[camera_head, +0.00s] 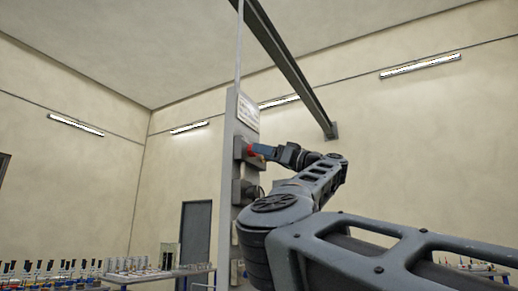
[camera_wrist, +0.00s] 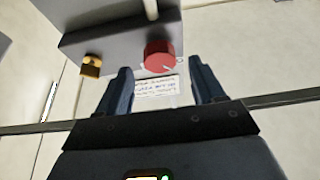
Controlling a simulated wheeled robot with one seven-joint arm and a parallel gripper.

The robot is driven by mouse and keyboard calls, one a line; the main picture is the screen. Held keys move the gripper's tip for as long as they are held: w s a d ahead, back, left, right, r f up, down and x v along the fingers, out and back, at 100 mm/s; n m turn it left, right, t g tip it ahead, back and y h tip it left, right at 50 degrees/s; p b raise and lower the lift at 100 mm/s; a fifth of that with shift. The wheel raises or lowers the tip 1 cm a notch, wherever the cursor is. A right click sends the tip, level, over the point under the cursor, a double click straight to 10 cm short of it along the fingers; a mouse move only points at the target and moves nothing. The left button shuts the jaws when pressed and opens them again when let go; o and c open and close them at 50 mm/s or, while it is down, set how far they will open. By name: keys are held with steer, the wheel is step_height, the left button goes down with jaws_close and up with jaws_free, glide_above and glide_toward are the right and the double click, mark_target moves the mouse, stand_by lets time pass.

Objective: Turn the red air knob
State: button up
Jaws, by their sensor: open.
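The red air knob (camera_wrist: 159,56) sits on a grey box (camera_wrist: 110,38) in the wrist view, a little to the left of the middle and beyond my fingertips. My gripper (camera_wrist: 161,80) is open, its two dark fingers apart with nothing between them, and the knob lies ahead of the gap. In the head view the red knob (camera_head: 250,151) shows as a small red patch on the grey panel column (camera_head: 227,180), right at the end of my gripper (camera_head: 262,151). From there I cannot tell whether the fingers touch it.
A yellow-brass fitting (camera_wrist: 91,65) is on the same box, left of the knob. A white label (camera_wrist: 155,88) lies behind the fingers. A dark round part (camera_head: 248,190) sits lower on the column. Tables with labware (camera_head: 150,272) stand at the lower left.

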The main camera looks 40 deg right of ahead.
steer(key=shift+p+x, duration=0.3)
steer(key=shift+x, duration=1.15)
steer(key=shift+c, duration=0.3)
steer(key=c, duration=1)
steer(key=shift+f, duration=0.1)
